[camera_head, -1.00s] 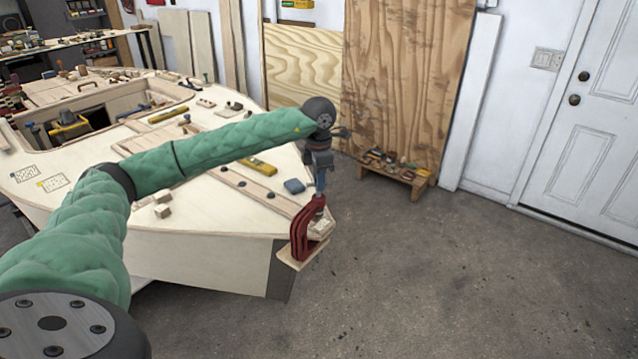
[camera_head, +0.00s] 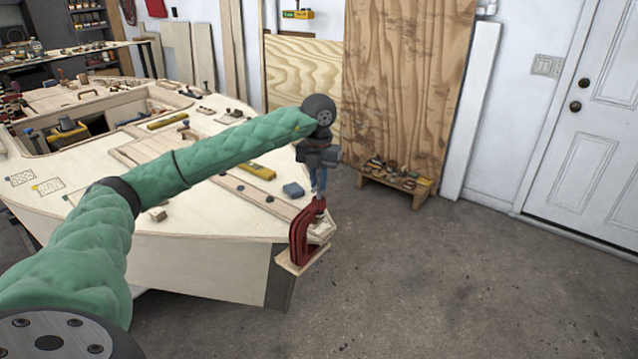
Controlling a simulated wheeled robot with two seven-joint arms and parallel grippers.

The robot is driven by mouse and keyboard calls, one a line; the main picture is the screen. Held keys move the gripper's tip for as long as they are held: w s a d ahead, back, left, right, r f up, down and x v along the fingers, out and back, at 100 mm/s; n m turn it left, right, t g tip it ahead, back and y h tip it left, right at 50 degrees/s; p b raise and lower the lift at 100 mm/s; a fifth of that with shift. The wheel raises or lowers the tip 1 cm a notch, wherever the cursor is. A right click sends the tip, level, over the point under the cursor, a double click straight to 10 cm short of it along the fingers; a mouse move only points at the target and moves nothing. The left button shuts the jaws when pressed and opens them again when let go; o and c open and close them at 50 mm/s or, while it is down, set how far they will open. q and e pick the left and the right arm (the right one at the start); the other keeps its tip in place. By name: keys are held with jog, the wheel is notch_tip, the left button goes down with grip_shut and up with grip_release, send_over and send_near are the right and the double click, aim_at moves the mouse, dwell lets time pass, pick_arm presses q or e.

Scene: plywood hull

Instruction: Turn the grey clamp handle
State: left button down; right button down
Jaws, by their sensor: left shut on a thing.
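A red C-clamp (camera_head: 298,240) grips the corner of the plywood hull (camera_head: 200,265), with a small wood pad (camera_head: 300,264) under it. My left gripper (camera_head: 318,188) points down right above the clamp. Its fingers are shut on the grey clamp handle at the top of the clamp's screw. The handle itself is mostly hidden between the fingers. My left arm, in a green sleeve, reaches across the hull deck from the lower left. My right gripper is not in view.
A blue-grey block (camera_head: 293,190) and a yellow level (camera_head: 257,169) lie on the deck near the clamp. A low wooden stool (camera_head: 395,186) with small items stands by the leaning plywood sheet (camera_head: 405,90). The floor at right is clear.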

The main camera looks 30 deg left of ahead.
aim_at(319, 183)
pick_arm(q)
jog(key=shift+f+n, duration=0.15)
jog(key=shift+n, duration=1.05)
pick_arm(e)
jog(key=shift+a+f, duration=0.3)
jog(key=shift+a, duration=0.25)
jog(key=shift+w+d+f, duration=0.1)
pick_arm(q)
jog(key=c, duration=1.3)
grip_release()
jog(key=shift+r, duration=0.2)
jog(key=shift+r, duration=0.3)
notch_tip(319, 183, up, 7)
jog(key=shift+f+b, duration=0.1)
jog(key=shift+b, duration=0.65)
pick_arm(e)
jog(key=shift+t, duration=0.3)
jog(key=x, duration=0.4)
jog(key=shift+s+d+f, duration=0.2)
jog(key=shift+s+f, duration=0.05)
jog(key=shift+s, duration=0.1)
